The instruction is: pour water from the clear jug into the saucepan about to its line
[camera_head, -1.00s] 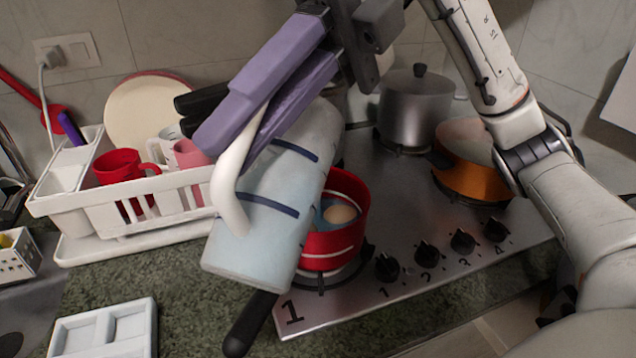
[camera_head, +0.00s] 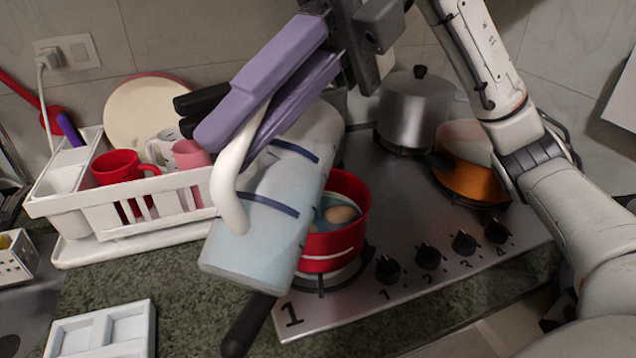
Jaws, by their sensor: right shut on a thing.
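The clear jug (camera_head: 262,232) has a white handle and dark bands. It hangs tilted over the stove's front left, with its base toward the lower left. My right gripper (camera_head: 255,110), with purple fingers, is shut on the jug's handle. The red saucepan (camera_head: 335,243) stands on the front left burner behind the jug, its left part hidden. It holds bluish water and an egg (camera_head: 341,214). The saucepan's black handle (camera_head: 245,325) points to the lower left. The jug's mouth and any stream are hidden. My left gripper is not in view.
A grey pot (camera_head: 415,112) and an orange pan (camera_head: 468,180) stand on the back and right of the stove (camera_head: 400,220). A white dish rack (camera_head: 130,222) with mugs and a plate is at left. A white divided tray (camera_head: 100,332) lies in front.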

